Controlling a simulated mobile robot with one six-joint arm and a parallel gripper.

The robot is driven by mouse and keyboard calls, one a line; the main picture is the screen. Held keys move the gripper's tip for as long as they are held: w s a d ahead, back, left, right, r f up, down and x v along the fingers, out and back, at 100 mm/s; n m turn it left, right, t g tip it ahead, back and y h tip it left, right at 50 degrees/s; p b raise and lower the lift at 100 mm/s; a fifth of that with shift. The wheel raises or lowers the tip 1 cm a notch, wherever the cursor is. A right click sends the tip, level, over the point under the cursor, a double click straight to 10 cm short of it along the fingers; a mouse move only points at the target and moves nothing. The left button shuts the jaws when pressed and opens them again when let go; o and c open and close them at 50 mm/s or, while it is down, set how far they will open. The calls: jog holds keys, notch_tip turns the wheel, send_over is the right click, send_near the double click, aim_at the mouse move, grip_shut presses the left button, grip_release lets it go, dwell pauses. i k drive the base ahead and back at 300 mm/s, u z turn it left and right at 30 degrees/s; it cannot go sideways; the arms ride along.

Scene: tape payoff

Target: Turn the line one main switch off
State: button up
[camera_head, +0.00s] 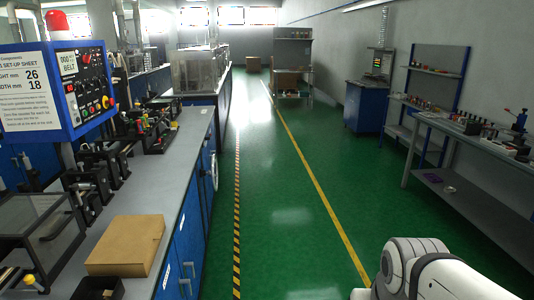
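A blue control panel (62,88) stands at the left over the grey bench, with a red beacon (57,20) on top. Its dark face carries several small buttons and knobs. A red knob with yellow around it (107,102) sits low on that face. I cannot tell which control is the line one main switch, or its position. A white arm link of mine (435,272) shows at the bottom right. My gripper is out of view.
The grey bench (150,190) holds black fixtures, a cardboard box (126,245) and a clear-lidded case (38,232). A pale round part (214,171) is on the blue cabinet side. The green aisle (285,200) is clear. A workbench (480,150) stands at the right.

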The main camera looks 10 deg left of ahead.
aim_at(86, 59)
jog(key=u, duration=0.05)
jog(key=i, duration=1.25)
jog(key=u, duration=1.05)
jog(key=k, duration=1.25)
jog(key=z, duration=1.05)
jog(key=i, duration=1.45)
jog(key=u, duration=0.65)
jog(key=i, duration=1.5)
jog(key=u, duration=0.75)
